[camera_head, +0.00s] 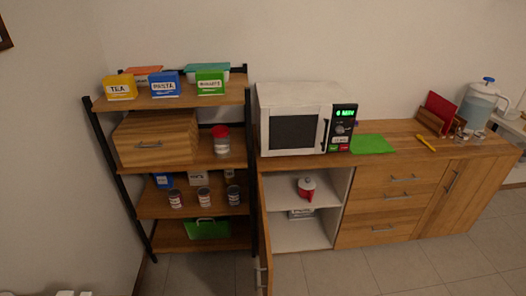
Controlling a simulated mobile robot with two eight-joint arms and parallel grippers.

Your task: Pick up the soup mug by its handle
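A red mug with a pale lid (306,189), which looks like the soup mug, stands upright on the upper shelf inside the open cabinet (336,188) below the microwave. A red part that may be its handle shows at its front, but it is too small to tell clearly.
The cabinet door (264,236) stands open toward me, left of the mug. A microwave (296,132) and a green mat (372,144) are on the counter. An open shelf rack (186,246) with boxes and cans stands at left. The floor (400,272) in front is clear.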

